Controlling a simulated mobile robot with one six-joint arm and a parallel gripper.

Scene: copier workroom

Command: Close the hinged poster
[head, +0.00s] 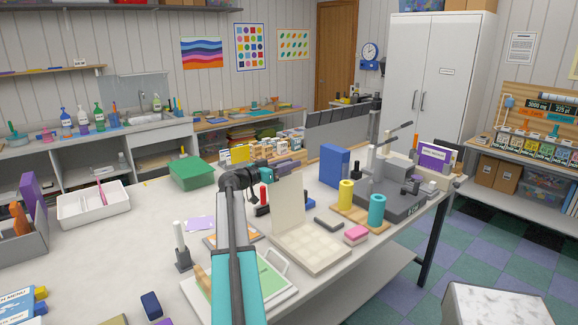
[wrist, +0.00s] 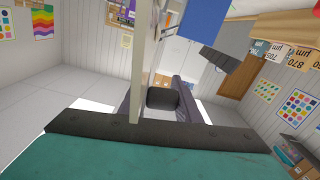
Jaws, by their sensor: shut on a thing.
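A cream hinged panel (head: 288,207), which I take as the hinged poster, stands nearly upright, leaning slightly, on the back left edge of a low cream base (head: 315,251) with a grid of shallow cells. My gripper (head: 272,177) is at the panel's upper left edge and is shut on it; its fingertips are small and partly hidden. In the wrist view the panel (wrist: 138,50) shows almost edge-on, running up from my gripper's dark front. The base is not clear there.
A yellow cylinder (head: 346,194) and a teal cylinder (head: 376,210) stand to the right of the base. A pink block (head: 356,235) and a dark bar (head: 329,224) lie beside it. A green box (head: 192,173) stands behind left. The left tabletop has clear room.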

